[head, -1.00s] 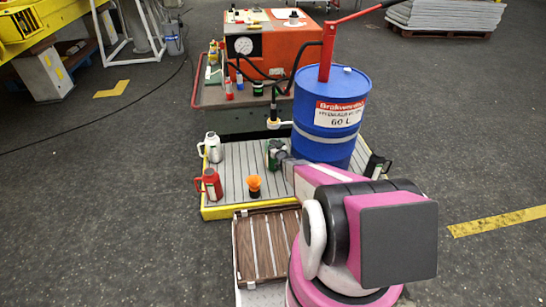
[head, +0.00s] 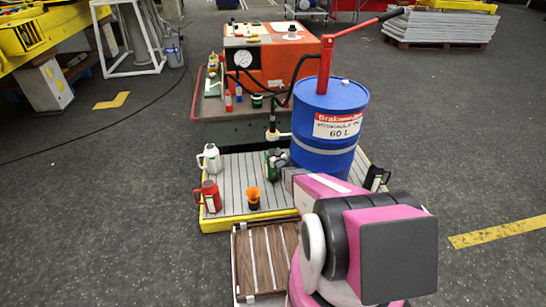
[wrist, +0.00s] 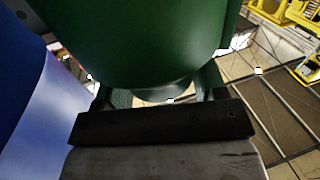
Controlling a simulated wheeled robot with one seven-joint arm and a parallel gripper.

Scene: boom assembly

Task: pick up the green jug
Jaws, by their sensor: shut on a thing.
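The green jug (head: 272,161) is at the right-middle of the slatted platform in the head view, just left of the blue drum. It is small there and partly hidden by my gripper (head: 283,170). In the wrist view the green jug (wrist: 140,40) fills the top middle, close to the camera. My gripper (wrist: 160,95) is shut on it, with a finger showing on each side below its body. I cannot tell whether the jug's base touches the platform.
The platform (head: 205,226) has a yellow edge. It holds a white flask (head: 209,158), a red jug (head: 210,196), an orange cup (head: 253,197), a dark jug (head: 376,178) and the tall blue drum (head: 325,150). A brown slatted case (head: 262,260) lies in front.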

